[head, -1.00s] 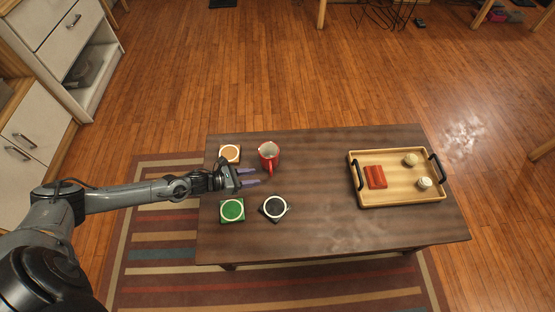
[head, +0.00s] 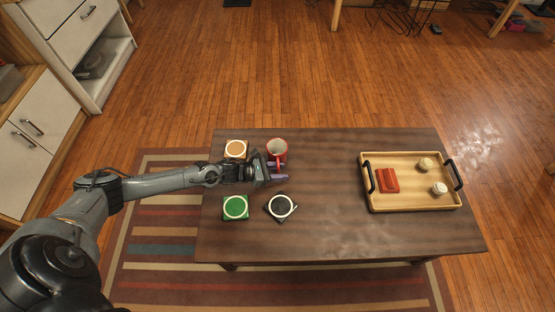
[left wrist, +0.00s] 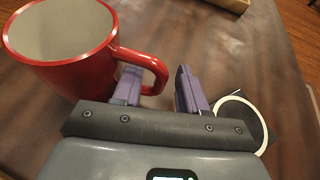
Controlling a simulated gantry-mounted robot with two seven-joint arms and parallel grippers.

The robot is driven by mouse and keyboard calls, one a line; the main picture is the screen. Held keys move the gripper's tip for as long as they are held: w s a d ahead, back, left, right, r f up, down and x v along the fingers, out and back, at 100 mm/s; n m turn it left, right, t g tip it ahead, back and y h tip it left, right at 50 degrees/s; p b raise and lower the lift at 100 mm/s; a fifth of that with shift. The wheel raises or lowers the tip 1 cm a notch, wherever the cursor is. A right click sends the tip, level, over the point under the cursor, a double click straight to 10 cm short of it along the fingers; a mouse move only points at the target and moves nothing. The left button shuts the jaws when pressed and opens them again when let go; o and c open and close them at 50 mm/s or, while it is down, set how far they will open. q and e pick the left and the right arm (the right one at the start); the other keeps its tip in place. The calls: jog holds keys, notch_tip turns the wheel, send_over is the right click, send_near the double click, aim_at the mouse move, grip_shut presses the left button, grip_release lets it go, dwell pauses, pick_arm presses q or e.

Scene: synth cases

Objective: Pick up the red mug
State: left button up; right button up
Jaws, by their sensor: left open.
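The red mug (head: 277,146) stands upright on the dark wooden table, near its back left, with its handle toward the front. It also shows large at the upper left of the left wrist view (left wrist: 82,75), and its pale inside looks empty. My left gripper (head: 278,172) is just in front of the mug at the handle. In the left wrist view its purple fingers (left wrist: 157,85) are apart, and the handle's curve reaches into the gap between them, past the left finger. I cannot tell whether a finger touches the handle. My right gripper is out of view.
A tan-topped coaster (head: 235,149), a green one (head: 235,207) and a black one with a white ring (head: 281,207) lie around my gripper. A wooden tray (head: 412,206) at the right holds a red folded item (head: 387,180) and two small pale objects. The table's middle is clear.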

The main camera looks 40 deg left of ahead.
pick_arm(q)
jog(key=shift+x, duration=0.95)
jog(key=shift+s+a, duration=0.1)
jog(key=shift+c, duration=0.2)
grip_shut()
jog(key=shift+r, duration=0.1)
